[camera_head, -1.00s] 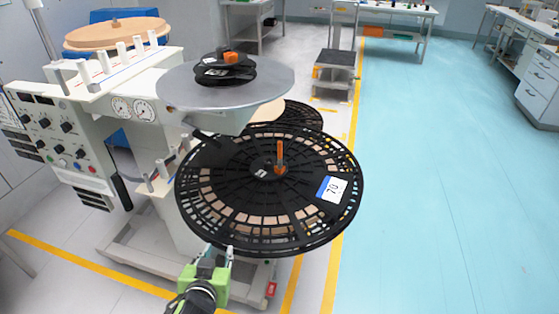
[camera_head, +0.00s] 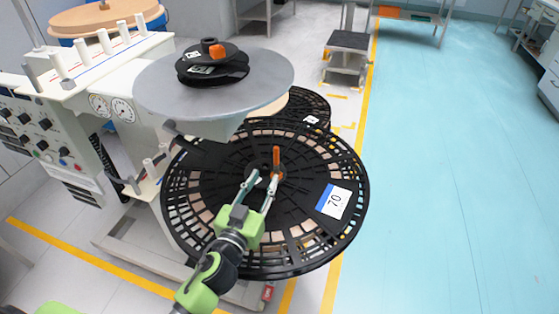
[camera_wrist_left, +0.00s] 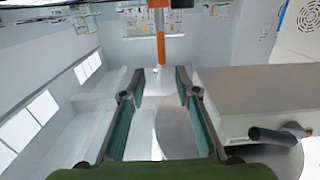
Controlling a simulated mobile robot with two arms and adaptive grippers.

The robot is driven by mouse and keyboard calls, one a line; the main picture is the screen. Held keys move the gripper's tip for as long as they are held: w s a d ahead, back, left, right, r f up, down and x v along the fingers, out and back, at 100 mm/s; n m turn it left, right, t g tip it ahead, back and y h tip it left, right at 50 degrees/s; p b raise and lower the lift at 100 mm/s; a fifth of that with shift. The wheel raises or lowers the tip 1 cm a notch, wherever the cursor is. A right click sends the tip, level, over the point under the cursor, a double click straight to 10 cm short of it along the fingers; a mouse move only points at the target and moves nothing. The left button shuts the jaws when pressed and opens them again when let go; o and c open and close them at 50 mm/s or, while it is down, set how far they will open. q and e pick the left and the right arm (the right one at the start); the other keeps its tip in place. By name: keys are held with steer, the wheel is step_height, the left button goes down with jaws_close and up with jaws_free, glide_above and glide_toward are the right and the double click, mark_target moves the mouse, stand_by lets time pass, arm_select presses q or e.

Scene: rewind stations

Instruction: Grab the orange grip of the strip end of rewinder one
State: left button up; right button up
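The orange grip (camera_head: 277,157) stands upright near the middle of the large black reel (camera_head: 350,165) with the "70" label. My left gripper (camera_head: 264,180) is open and empty over this reel, its fingertips close to the grip's lower part. In the left wrist view the orange grip (camera_wrist_left: 160,46) shows centred between the two fingers (camera_wrist_left: 160,76), at or just beyond their tips. I see no contact. The strip itself cannot be made out at the grip. My right gripper is not in view.
A grey round platter (camera_head: 160,95) with small black reels and an orange piece (camera_head: 217,51) sits above the large reel, to its upper left. The white machine with dials (camera_head: 125,108) stands at the left. Open floor (camera_head: 450,200) lies at the right.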

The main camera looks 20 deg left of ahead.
mark_target(275, 153)
arm_select(q)
steer(key=w, duration=0.4)
steer(key=w+p, duration=0.1)
steer(key=shift+w+r, duration=0.25)
steer(key=shift+w, duration=0.15)
steer(key=shift+w+d+f, duration=0.1)
steer(key=shift+w, duration=0.3)
steer(key=shift+w+r, duration=0.25)
steer(key=shift+w, duration=0.3)
steer(key=w+p, duration=0.1)
steer(key=w, duration=0.2)
steer(key=shift+w, duration=0.25)
steer(key=shift+w+f, duration=0.15)
steer(key=shift+w, duration=0.25)
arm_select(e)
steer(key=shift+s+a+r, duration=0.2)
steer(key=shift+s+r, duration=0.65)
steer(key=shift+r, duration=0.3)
arm_select(q)
jaws_close()
